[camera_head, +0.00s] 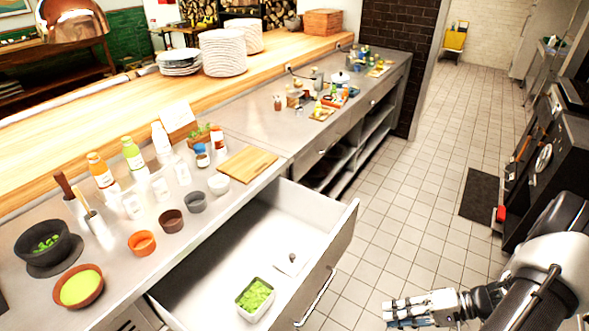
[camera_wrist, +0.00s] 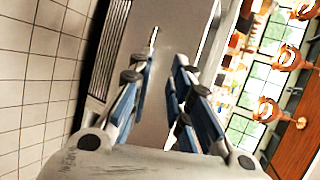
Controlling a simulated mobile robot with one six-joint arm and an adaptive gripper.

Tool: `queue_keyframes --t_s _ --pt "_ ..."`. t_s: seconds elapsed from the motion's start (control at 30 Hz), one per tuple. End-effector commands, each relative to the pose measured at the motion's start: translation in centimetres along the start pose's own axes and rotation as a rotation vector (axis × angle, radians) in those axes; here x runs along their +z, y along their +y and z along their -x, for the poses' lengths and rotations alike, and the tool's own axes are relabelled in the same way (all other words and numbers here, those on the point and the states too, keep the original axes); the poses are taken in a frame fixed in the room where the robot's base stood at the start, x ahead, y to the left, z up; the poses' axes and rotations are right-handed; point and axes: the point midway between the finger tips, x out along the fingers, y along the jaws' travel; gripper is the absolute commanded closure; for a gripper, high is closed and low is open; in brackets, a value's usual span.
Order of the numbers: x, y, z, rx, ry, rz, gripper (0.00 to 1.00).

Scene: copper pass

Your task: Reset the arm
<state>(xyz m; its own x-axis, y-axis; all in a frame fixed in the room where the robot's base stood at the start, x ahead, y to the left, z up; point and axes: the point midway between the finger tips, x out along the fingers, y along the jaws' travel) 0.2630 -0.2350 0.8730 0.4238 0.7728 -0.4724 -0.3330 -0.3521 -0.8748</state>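My gripper (camera_head: 388,313) is at the lower right of the head view, out over the tiled floor to the right of the open drawer. It points left, toward the drawer front, and is apart from it. In the wrist view my gripper (camera_wrist: 157,78) shows two blue-padded fingers with a clear gap between them. Nothing is held. My arm (camera_head: 545,275) reaches in from the right edge of the head view.
The open drawer (camera_head: 338,245) juts into the aisle, holding a container of green pieces (camera_head: 255,299) and a lid (camera_head: 291,263). The steel counter (camera_head: 110,262) carries bowls, bottles and a cutting board (camera_head: 247,164). A black stove (camera_head: 545,150) stands right.

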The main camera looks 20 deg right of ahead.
Motion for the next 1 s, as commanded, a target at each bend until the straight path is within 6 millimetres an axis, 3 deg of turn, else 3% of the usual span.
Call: queue_keyframes --t_s 0.03,0.27,0.5,0.73,1.0 --pt "-0.4 -2.6 0.1 0.062 -0.05 0.024 0.82" --pt "0.3 -12.6 -0.8 0.342 -0.208 0.096 0.82" --pt "3.6 -21.8 -2.4 0.619 -0.251 0.22 0.82" --pt "8.6 -28.4 -3.5 0.824 -0.183 0.385 0.82" --pt "14.5 -32.5 -3.5 0.945 -0.006 0.617 0.82"
